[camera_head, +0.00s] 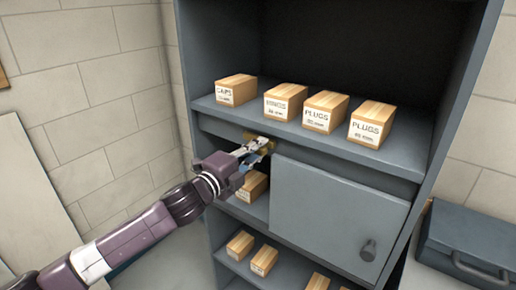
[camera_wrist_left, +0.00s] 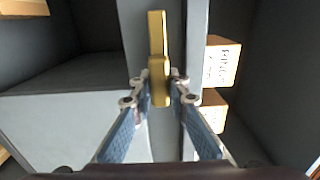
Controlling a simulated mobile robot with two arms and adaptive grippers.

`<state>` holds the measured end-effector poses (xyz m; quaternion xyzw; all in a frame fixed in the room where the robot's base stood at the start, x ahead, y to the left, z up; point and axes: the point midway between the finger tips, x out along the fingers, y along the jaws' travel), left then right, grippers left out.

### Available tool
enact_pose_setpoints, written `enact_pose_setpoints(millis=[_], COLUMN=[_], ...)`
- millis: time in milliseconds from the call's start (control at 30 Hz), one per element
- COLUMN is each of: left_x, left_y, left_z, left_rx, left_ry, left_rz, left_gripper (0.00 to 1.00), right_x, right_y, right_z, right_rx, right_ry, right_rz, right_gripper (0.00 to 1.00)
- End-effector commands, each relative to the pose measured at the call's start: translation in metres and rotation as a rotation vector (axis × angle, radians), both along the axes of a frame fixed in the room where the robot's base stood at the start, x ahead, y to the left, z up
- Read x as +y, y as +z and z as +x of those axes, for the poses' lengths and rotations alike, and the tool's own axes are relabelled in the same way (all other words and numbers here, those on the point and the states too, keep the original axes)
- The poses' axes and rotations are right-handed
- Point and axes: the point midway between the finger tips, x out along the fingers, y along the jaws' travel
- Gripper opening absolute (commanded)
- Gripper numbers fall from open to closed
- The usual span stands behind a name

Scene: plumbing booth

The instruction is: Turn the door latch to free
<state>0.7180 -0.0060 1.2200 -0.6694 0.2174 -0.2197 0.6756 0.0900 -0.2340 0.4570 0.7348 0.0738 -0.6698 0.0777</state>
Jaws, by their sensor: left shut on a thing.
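The yellow door latch (camera_wrist_left: 157,50) is a narrow bar on a grey strip of the cabinet front. In the wrist view it stands upright, with its lower part between my fingers. In the head view only a bit of it (camera_head: 249,136) shows behind my left gripper (camera_head: 264,146). The gripper's two fingers also show in the wrist view (camera_wrist_left: 159,88), closed in on the latch from both sides. The grey cabinet door (camera_head: 335,215) with a dark round knob (camera_head: 368,250) is to the right of and below the gripper. My right gripper is not in view.
Several labelled boxes, one marked CAPS (camera_head: 236,90), stand on the shelf (camera_head: 400,157) above the latch. A box (camera_head: 252,187) sits just below my gripper, and more boxes stand on the lower shelf. A blue-grey toolbox (camera_head: 468,240) is at the right.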

Motion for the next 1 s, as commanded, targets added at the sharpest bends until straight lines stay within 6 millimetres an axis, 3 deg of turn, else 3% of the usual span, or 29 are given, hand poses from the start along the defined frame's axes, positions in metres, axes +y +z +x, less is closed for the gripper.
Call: enact_pose_setpoints(millis=[367, 400, 533, 867, 1000], left_x=[0.000, 0.000, 0.000, 0.001, 0.010], left_y=[-0.001, -0.001, -0.001, -0.001, -0.001], left_z=[0.000, 0.000, 0.000, -0.001, -0.012], left_rx=[-0.005, -0.004, -0.004, -0.003, -0.003], left_ry=[-0.001, -0.001, 0.000, 0.000, 0.001], left_rz=[0.009, 0.008, 0.007, 0.005, 0.005], left_gripper=[0.00, 0.18, 0.32, 0.33, 0.33], right_x=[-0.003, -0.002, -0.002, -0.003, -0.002], right_y=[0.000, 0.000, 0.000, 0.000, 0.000], right_z=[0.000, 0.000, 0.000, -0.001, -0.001], right_rx=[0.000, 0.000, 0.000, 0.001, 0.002], right_ry=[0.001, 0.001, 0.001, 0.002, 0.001], right_rz=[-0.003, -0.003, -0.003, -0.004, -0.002], right_gripper=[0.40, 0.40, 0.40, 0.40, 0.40])
